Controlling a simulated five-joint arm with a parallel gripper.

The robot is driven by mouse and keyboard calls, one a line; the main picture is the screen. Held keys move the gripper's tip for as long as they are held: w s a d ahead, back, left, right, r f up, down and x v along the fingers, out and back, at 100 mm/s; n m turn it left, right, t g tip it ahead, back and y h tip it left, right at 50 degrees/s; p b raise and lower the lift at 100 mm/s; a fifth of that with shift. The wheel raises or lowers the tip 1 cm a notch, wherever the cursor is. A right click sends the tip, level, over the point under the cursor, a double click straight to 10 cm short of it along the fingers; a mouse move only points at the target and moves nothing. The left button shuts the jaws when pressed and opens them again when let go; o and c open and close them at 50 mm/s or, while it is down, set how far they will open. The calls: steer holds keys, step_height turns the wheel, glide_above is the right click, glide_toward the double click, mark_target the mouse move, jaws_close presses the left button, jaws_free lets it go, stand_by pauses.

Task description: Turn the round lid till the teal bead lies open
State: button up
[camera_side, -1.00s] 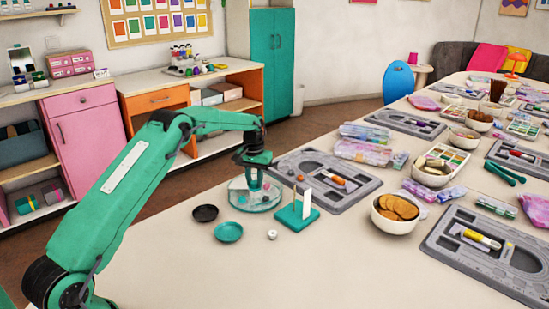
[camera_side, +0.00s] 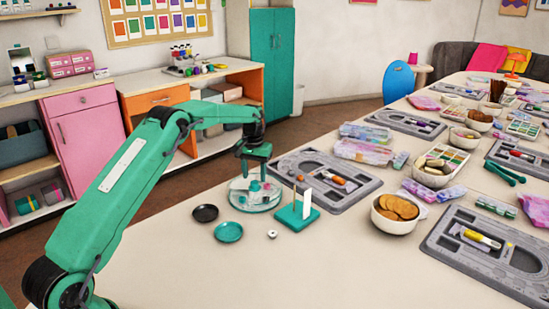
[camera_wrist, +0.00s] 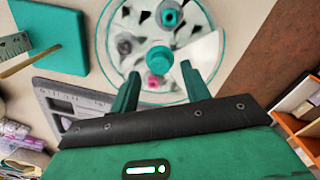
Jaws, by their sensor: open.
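The round case with its clear lid (camera_side: 255,199) stands on the table, below my gripper (camera_side: 254,178). In the wrist view the lid (camera_wrist: 124,45) shows its teal centre knob (camera_wrist: 159,59). A teal bead (camera_wrist: 169,16) lies toward the top of the case, and a pink bead (camera_wrist: 153,82) near my fingers; grey and dark pieces lie between. A pale wedge (camera_wrist: 206,52) runs from the knob to the right rim; I cannot tell whether it is the lid's opening. My gripper (camera_wrist: 160,72) is open, its fingertips on either side of the knob, apart from it.
A small white ring (camera_side: 272,234) lies in front. A grey tray (camera_side: 360,186) is behind.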

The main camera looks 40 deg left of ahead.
mark_target(254, 182)
step_height(254, 182, up, 5)
stand_by(0.4)
